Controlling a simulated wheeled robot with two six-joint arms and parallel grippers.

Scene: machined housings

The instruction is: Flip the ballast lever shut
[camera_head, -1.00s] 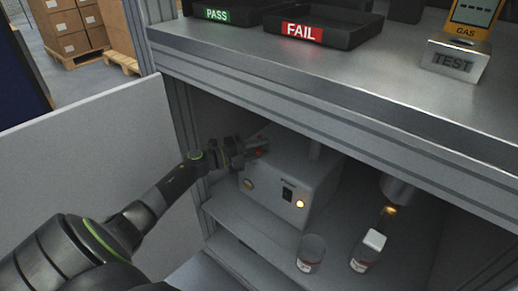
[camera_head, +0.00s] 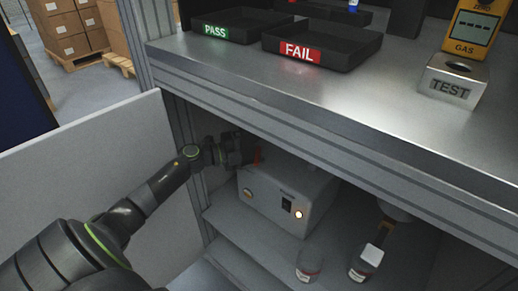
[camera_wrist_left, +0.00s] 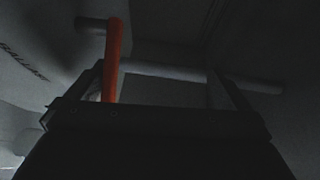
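The ballast box (camera_head: 285,196) is a grey metal housing on the shelf under the bench, with a lit button on its front. Its red lever (camera_head: 257,156) shows small beside my left gripper (camera_head: 240,150), which reaches in from the left at the box's top. In the left wrist view the red lever (camera_wrist_left: 113,60) stands upright near the left finger, with its lower end behind the gripper body. The left gripper (camera_wrist_left: 165,88) looks open, its fingers well apart. Whether a finger touches the lever cannot be told. My right gripper is not in view.
The bench edge (camera_head: 330,135) overhangs the box closely. A grey panel (camera_head: 70,175) is at left. In the wrist view a grey bar (camera_wrist_left: 190,72) crosses behind the lever.

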